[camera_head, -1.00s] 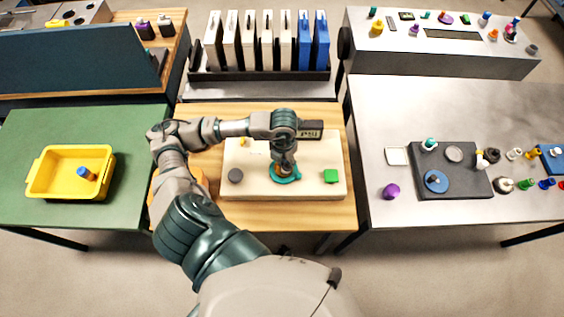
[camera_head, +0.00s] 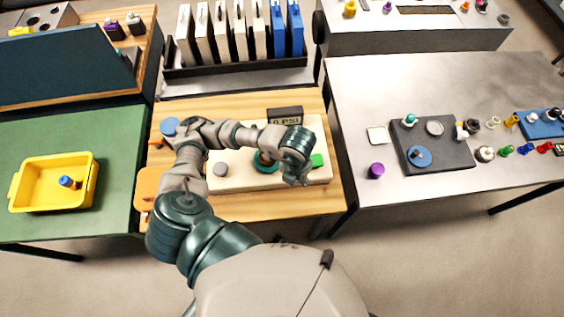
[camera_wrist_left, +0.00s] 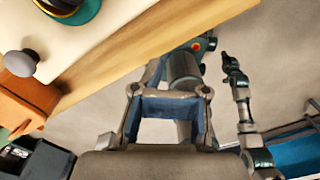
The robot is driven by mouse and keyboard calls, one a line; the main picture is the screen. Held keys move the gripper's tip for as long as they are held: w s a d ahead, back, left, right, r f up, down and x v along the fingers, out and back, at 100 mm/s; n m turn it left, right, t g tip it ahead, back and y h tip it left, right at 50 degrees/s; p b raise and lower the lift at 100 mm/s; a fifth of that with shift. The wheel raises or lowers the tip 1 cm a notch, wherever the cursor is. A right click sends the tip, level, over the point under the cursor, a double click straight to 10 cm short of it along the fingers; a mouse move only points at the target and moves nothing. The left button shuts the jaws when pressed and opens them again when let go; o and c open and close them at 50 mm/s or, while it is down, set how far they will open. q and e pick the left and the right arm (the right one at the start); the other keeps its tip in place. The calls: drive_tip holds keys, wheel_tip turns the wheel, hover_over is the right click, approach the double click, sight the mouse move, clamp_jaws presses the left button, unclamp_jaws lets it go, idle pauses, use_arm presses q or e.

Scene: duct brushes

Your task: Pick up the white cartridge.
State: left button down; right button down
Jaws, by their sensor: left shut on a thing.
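My left gripper (camera_head: 297,180) is above the right front part of the cream panel (camera_head: 238,180) in the head view. Its fingers also show in the wrist view (camera_wrist_left: 168,92). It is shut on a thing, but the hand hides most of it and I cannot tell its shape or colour. The ring and the knob (camera_wrist_left: 20,63) also show in the wrist view. I cannot single out the white cartridge in these frames.
A rack (camera_head: 180,73) of upright white and blue slabs stands behind the wooden table. A yellow bin (camera_head: 85,200) with a blue-topped piece is on the green table. The metal table (camera_head: 360,90) at right holds a dark tray (camera_head: 455,155) and several small parts.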

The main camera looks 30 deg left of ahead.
use_arm(q)
drive_tip(key=shift+s+d+r, duration=0.1)
drive_tip(key=shift+s+d, duration=0.25)
drive_tip(key=shift+d, duration=0.45)
drive_tip(key=shift+c, duration=1.9)
unclamp_jaws()
drive_tip(key=shift+a, duration=0.15)
